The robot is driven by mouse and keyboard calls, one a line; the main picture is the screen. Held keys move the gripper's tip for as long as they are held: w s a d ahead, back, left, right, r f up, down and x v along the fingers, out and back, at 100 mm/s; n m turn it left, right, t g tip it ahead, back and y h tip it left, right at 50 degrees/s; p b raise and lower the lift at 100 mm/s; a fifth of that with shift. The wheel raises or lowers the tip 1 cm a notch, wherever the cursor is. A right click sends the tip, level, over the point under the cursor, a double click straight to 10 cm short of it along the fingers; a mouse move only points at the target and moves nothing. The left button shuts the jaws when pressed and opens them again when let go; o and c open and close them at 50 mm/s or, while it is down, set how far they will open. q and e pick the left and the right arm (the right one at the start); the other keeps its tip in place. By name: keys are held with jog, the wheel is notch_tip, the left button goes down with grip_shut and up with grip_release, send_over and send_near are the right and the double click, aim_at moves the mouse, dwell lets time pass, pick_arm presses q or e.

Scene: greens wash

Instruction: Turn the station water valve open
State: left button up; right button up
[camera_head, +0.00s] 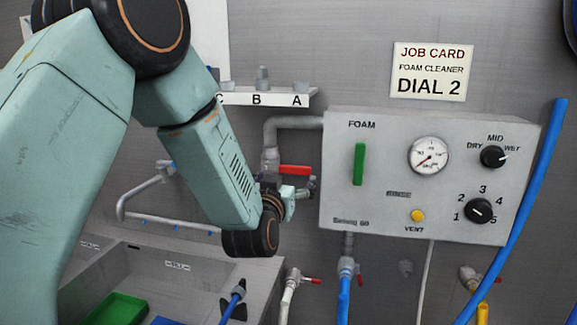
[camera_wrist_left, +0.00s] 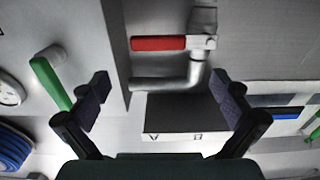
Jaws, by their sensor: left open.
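The station water valve shows as a red lever handle (camera_head: 295,170) on a grey pipe (camera_head: 271,135) just left of the foam panel. The handle lies level, crosswise to the upright pipe. In the left wrist view the red handle (camera_wrist_left: 158,43) lies ahead of my fingers, joined to the metal valve body (camera_wrist_left: 204,42). My left gripper (camera_head: 302,190) is close below the handle in the head view, partly hidden by its own wrist. In the left wrist view my left gripper (camera_wrist_left: 164,92) is open, with its fingers apart and nothing between them. My right gripper is out of view.
The foam panel (camera_head: 380,215) with a green lever (camera_head: 359,164), a gauge (camera_head: 429,155) and dials stands close right. A labelled shelf (camera_head: 270,98) is above. Hose taps (camera_head: 346,268) hang below. A sink (camera_head: 180,262) with a green tray (camera_head: 115,310) is lower left.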

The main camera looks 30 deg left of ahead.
aim_at(292, 167)
pick_arm(q)
jog(key=p+x, duration=0.1)
jog(key=x, duration=0.5)
jog(key=shift+w+a+f, duration=0.15)
jog(key=shift+w+a, duration=0.15)
jog(key=shift+w+d, duration=0.1)
jog(key=shift+w, duration=0.1)
jog(key=shift+d+r, duration=0.25)
jog(key=shift+d, duration=0.3)
jog(key=shift+a+f, duration=0.1)
jog(key=shift+a, duration=0.3)
jog(key=shift+c, duration=0.6)
jog(key=shift+a+f, duration=0.1)
jog(key=shift+a, duration=0.1)
jog(key=c, duration=0.3)
jog(key=shift+s+d+r, duration=0.15)
jog(key=shift+d+r, duration=0.15)
jog(key=shift+d, duration=0.1)
jog(key=c, duration=0.4)
jog(key=shift+a, duration=0.1)
jog(key=c, duration=0.3)
jog(key=shift+r, duration=0.15)
jog(key=c, duration=0.6)
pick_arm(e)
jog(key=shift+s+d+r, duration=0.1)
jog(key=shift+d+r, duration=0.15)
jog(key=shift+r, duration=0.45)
